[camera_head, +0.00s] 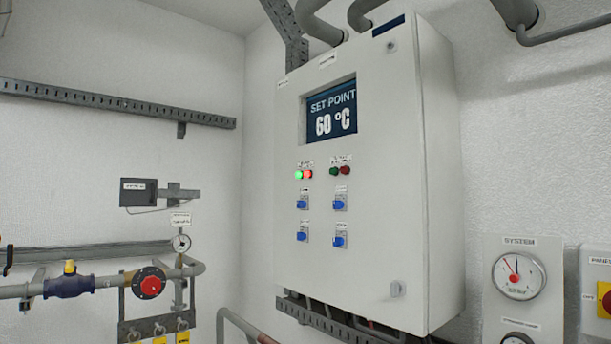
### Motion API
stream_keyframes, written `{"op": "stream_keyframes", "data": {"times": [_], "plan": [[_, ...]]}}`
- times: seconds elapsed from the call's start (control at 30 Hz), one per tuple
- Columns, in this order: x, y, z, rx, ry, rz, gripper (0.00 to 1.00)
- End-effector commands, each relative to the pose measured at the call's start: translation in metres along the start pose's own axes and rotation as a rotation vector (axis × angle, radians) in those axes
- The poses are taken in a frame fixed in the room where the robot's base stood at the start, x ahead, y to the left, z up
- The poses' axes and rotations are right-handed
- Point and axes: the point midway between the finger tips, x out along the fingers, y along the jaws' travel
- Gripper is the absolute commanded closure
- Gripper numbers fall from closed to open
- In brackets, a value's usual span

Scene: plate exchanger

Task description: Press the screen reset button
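A white control cabinet (375,240) hangs on the wall at the centre in the head view. Its screen (331,110) reads "SET POINT 60 °C". Several blue switches (302,204) sit lower in two rows. The small labels are unreadable, so I cannot tell which part is the screen reset button. My gripper is not in view.
At the lower left are a pipe with a blue valve (69,286), a red round knob (151,286) and a small gauge (181,243). A larger gauge (518,276) and a yellow-and-red switch (605,300) are at the right. Space before the cabinet front looks clear.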

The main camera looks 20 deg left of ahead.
Motion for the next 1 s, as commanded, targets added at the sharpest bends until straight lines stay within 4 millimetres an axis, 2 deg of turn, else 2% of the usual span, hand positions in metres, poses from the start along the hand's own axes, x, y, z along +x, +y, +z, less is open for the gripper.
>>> {"op": "stream_keyframes", "data": {"times": [0.07, 0.1, 0.4, 1.0], "plan": [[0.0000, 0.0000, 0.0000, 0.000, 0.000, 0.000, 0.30], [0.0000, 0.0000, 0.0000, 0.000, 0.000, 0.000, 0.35], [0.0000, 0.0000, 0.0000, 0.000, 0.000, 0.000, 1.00], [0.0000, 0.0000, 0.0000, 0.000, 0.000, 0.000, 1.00]]}}
